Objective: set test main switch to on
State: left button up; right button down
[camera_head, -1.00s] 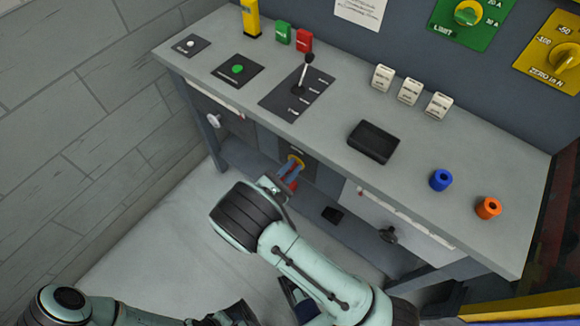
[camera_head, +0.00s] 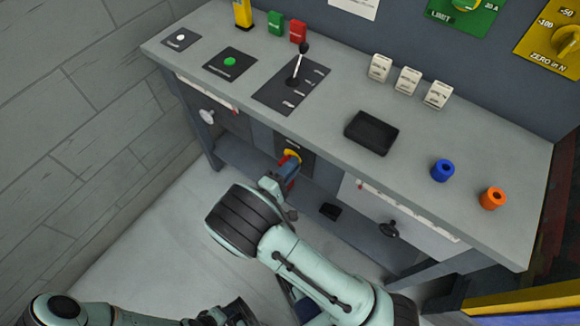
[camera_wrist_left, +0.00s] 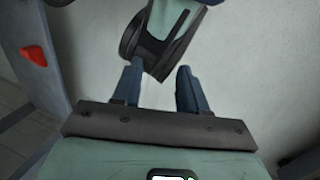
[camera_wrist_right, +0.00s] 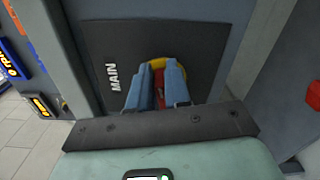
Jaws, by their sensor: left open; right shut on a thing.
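The main switch has a yellow ring (camera_head: 292,155) and a red handle, on a dark plate (camera_wrist_right: 110,45) labelled MAIN under the bench top. In the right wrist view the red handle (camera_wrist_right: 160,90) shows between the blue fingers of my right gripper (camera_wrist_right: 160,75), which is shut on it. The fingers hide most of the handle, so its exact setting cannot be told. My left gripper (camera_wrist_left: 161,75) is open and empty, low down and away from the bench.
The bench top carries a lever on a black plate (camera_head: 270,98), a green button (camera_head: 230,62), a black box (camera_head: 372,133), and blue (camera_head: 442,170) and orange (camera_head: 492,198) knobs. A drawer (camera_head: 390,210) is right of the switch. The floor in front is clear.

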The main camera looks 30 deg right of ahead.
pick_arm(q)
jog(key=shift+w+a+f, duration=0.25)
jog(key=shift+w+f, duration=0.25)
jog(key=shift+w, duration=0.05)
pick_arm(e)
jog(key=shift+f+m, duration=0.25)
jog(key=shift+m, duration=0.75)
pick_arm(q)
jog(key=shift+b, duration=0.3)
pick_arm(e)
jog(key=c, duration=1.2)
grip_release()
jog(key=shift+o, duration=0.2)
jog(key=shift+s+a, duration=0.1)
pick_arm(q)
jog(key=shift+s+d+r+p, duration=0.25)
jog(key=shift+s+r+p, duration=0.2)
jog(key=shift+s, duration=0.1)
pick_arm(e)
jog(key=v, duration=1.3)
jog(key=shift+s+a, duration=0.1)
